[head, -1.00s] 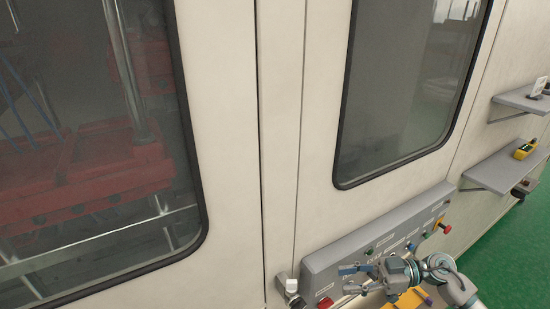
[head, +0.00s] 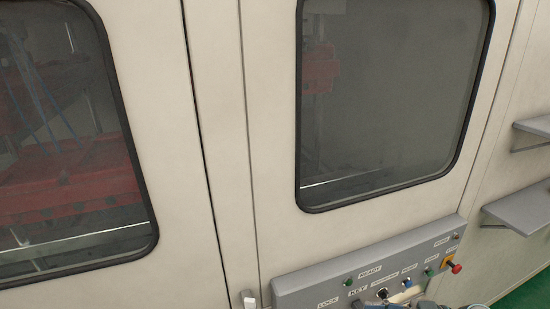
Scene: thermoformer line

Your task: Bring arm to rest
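Only a small grey part of my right arm or gripper (head: 425,304) shows at the bottom edge of the head view, just below the control panel (head: 310,287). Its fingers cannot be made out, so I cannot tell whether it is open or shut, or whether it touches the panel. My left gripper is not in view.
The panel carries a red emergency button (head: 455,267), green lamps and a blue button (head: 407,283). A white latch (head: 249,298) sits left of it. Two grey shelves (head: 520,210) jut out at the right. Machine doors with dark windows (head: 390,100) fill the rest.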

